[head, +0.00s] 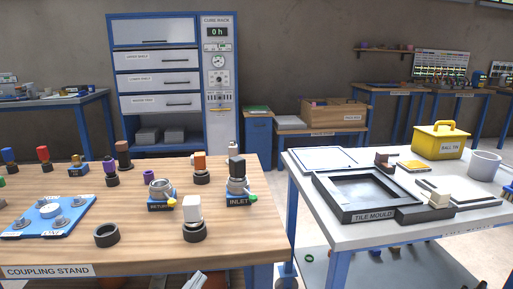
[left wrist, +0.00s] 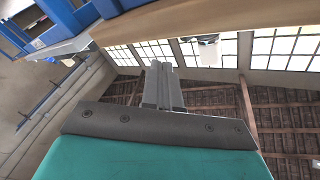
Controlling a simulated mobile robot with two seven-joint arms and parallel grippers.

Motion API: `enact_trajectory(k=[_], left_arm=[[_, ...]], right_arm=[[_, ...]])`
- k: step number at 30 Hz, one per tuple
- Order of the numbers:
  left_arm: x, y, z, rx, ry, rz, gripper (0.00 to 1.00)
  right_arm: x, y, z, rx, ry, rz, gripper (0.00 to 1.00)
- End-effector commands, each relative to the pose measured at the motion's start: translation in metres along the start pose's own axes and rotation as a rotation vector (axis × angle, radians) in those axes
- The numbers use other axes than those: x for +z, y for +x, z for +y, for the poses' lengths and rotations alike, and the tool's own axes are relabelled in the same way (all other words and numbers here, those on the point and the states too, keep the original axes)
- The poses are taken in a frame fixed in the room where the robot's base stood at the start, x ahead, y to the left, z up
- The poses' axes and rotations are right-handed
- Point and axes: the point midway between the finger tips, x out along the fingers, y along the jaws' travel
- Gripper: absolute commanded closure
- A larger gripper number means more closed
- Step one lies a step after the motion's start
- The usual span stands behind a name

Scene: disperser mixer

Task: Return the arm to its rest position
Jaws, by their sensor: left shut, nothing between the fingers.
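My left gripper (head: 192,280) shows only as grey fingertips at the bottom edge of the head view, in front of the wooden coupling stand table (head: 150,252) and below its front edge. In the left wrist view the two grey fingers of the left gripper (left wrist: 162,72) are together with nothing between them. They point up toward the windows and ceiling in that tilted picture. The rest of the left arm is out of the head view. My right gripper does not show in either view.
The wooden table holds a blue plate (head: 22,223), a black ring (head: 107,236), and the return (head: 161,204) and inlet (head: 238,199) fittings. A white table with the tile mould (head: 320,196) and yellow ball pin box (head: 440,143) stands right. A floor gap separates the tables.

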Motion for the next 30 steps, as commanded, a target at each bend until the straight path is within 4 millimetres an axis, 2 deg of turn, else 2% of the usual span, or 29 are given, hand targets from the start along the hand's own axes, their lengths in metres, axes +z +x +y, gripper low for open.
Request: enact_trajectory(k=[1,3,6,11,12,18,24,30], left_arm=[[0.028,-0.02,0.015,0.009,-0.115,-0.128,1.0],[0.059,-0.047,0.033,0.021,-0.248,-0.283,1.0],[0.091,-0.086,0.06,0.041,-0.411,-0.474,1.0],[0.123,-0.152,0.103,0.074,-0.631,-0.739,1.0],[0.112,-0.151,0.094,0.072,-0.636,-0.745,1.0],[0.083,-0.151,0.065,0.056,-0.612,-0.748,1.0],[0.054,-0.154,0.038,0.039,-0.595,-0.759,1.0],[0.043,-0.158,0.025,0.028,-0.584,-0.765,1.0]], right_arm=[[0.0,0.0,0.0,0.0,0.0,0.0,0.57],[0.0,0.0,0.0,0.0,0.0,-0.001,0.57],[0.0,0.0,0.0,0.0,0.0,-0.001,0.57],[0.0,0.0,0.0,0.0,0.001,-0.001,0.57],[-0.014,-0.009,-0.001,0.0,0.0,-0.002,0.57],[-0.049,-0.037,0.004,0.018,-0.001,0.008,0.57],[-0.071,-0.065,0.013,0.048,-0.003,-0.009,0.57],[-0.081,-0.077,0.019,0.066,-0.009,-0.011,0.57]])
